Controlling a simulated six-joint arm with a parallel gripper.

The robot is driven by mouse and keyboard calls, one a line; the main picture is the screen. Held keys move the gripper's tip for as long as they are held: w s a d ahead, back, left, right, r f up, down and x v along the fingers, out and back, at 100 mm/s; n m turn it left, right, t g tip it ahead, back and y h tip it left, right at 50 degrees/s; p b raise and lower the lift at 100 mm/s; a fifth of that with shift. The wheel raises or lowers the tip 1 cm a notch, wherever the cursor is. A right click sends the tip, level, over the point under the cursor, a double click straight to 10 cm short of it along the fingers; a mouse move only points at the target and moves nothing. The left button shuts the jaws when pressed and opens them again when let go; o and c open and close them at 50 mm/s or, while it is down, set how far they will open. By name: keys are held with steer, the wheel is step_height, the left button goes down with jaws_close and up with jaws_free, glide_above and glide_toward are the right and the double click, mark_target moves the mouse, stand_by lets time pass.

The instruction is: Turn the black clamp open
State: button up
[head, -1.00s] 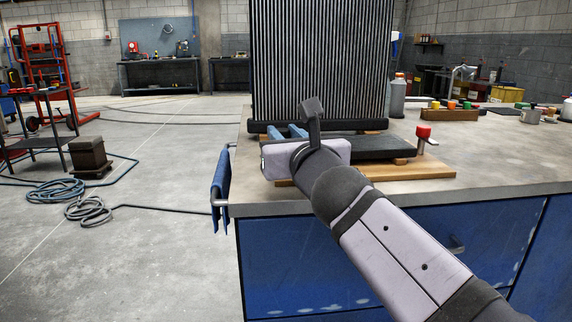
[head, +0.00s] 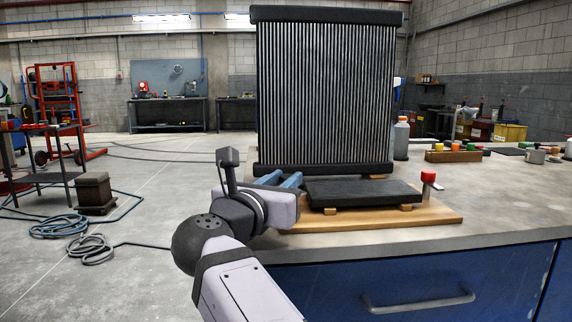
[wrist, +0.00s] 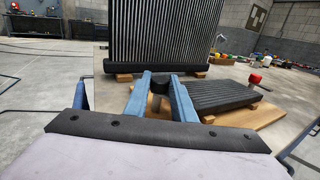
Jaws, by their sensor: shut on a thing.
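The black clamp (wrist: 158,88) shows in the wrist view as a dark knob on a short post, between the two blue fingers of my gripper (wrist: 160,90). My gripper is shut on it. In the head view my gripper (head: 281,178) is at the left end of the wooden board (head: 370,220), and its fingers and body hide the clamp. A dark ribbed slab (head: 362,193) lies on the board just right of the fingers. It also shows in the wrist view (wrist: 222,94).
A red-topped clamp (head: 428,178) stands at the board's right end. A tall finned radiator (head: 325,95) stands close behind the board. A grey bottle (head: 401,140) and a wooden block with coloured caps (head: 453,156) are further right.

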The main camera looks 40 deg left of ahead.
steer(key=h+p, duration=0.1)
steer(key=m+p, duration=0.1)
steer(key=p, duration=0.1)
steer(key=shift+s+a+r+t+h, duration=0.1)
steer(key=shift+a+t+h, duration=0.2)
steer(key=shift+h, duration=0.1)
steer(key=m+h+p, duration=0.1)
steer(key=p, duration=0.3)
steer(key=shift+h, duration=0.4)
steer(key=m+h+p, duration=0.1)
steer(key=p, duration=0.4)
steer(key=shift+a+h, duration=0.15)
steer(key=shift+h, duration=0.15)
steer(key=h+p, duration=0.1)
steer(key=p, duration=0.4)
steer(key=r+m+p, duration=0.1)
steer(key=p, duration=0.4)
steer(key=shift+a+m+h, duration=0.3)
steer(key=shift+h, duration=0.1)
steer(key=p, duration=0.5)
steer(key=shift+h, duration=0.3)
steer(key=p, duration=0.3)
steer(key=shift+d+f+m+h+p, duration=0.1)
steer(key=shift+f+m+h+p, duration=0.1)
steer(key=shift+m+h+p, duration=0.2)
steer(key=shift+d+f+p, duration=0.1)
steer(key=shift+f+p, duration=0.25)
steer(key=shift+p, duration=0.05)
steer(key=o, duration=1.1)
steer(key=shift+c, duration=0.2)
